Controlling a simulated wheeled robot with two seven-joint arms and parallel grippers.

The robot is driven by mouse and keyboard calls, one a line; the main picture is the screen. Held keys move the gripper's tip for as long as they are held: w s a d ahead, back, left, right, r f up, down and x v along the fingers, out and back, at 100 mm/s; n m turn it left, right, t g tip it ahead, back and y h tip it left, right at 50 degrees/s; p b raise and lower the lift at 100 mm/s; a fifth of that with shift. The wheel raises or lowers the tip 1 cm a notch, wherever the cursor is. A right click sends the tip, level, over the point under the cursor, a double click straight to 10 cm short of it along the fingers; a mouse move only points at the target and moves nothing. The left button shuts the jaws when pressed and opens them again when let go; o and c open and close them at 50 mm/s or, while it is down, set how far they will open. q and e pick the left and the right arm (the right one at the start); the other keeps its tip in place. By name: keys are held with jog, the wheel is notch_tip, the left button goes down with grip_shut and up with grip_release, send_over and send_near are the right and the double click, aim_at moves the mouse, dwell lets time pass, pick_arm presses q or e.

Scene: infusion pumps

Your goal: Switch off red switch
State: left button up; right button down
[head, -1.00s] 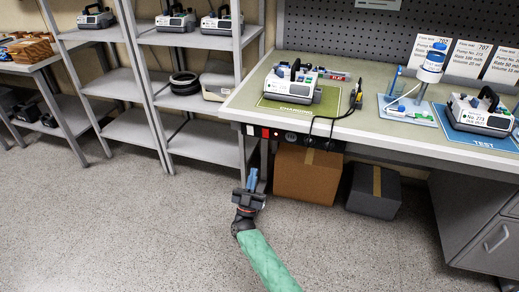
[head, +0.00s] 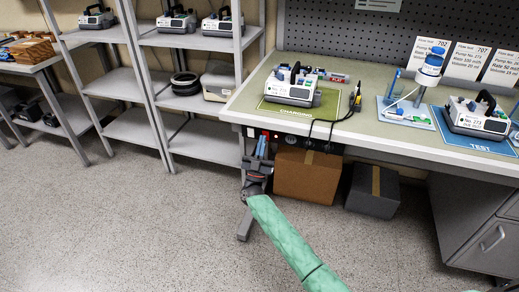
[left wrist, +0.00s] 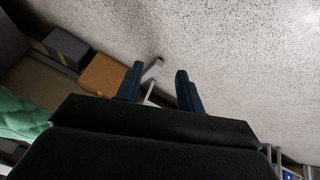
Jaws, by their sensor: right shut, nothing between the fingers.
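The power strip (head: 290,139) with the red switch runs under the front edge of the workbench in the head view.
A pump (head: 292,87) stands on the green charging mat (head: 287,112), its black cables hanging over the bench edge. A cardboard box (head: 306,175) and a grey box (head: 373,190) stand under the bench. Shelves stand to the left. The floor in front is clear.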

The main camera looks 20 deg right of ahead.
pick_arm(q)
jog(key=shift+s+r, duration=0.1)
dwell(0.3)
jog(key=r, duration=0.3)
jog(key=shift+s+a+r+p, duration=0.1)
jog(key=shift+a+r+p, duration=0.1)
jog(key=shift+p, duration=0.2)
